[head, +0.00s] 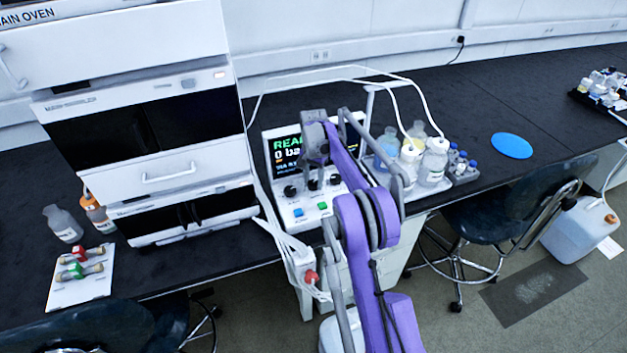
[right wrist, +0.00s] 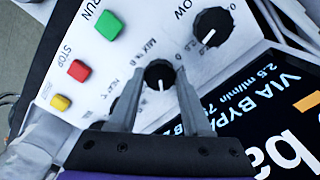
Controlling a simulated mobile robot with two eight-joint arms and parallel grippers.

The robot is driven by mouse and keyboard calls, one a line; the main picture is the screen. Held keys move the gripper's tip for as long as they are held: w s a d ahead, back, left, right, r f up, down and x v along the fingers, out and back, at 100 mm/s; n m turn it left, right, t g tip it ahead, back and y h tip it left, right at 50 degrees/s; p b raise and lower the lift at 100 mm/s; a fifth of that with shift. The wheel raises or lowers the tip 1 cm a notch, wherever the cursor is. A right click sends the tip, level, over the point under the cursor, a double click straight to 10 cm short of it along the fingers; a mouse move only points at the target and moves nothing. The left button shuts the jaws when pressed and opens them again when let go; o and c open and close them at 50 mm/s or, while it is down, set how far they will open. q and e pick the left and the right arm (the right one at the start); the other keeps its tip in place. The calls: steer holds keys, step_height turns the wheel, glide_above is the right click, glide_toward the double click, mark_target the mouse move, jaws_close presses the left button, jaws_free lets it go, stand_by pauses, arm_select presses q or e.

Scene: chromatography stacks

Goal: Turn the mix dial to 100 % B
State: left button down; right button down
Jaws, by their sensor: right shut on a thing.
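The mix dial (right wrist: 158,72) is a round black knob with a white pointer line, on the white control panel (right wrist: 140,30). The lettering beside it seems to read "MIX % B". In the right wrist view the pointer points toward the bottom of the picture. The fingers of my right gripper (right wrist: 159,88) are shut on the dial, one on each side. In the head view my right gripper (head: 316,165) comes down over the panel's row of knobs and partly hides the middle one. My left gripper is not in view.
A flow knob (right wrist: 212,27) and green (right wrist: 109,25), red (right wrist: 79,70) and yellow (right wrist: 61,102) buttons sit near the dial. A lit display (right wrist: 275,120) is beside it. Bottles (head: 433,165) with tubing stand right of the instrument; an oven stack (head: 150,125) stands left.

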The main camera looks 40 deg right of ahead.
mark_target(313, 183)
steer(key=m, duration=0.4)
steer(key=shift+m, duration=2.2)
steer(key=shift+c, duration=1.8)
jaws_free()
step_height(313, 183, up, 11)
steer(key=shift+p, duration=0.3)
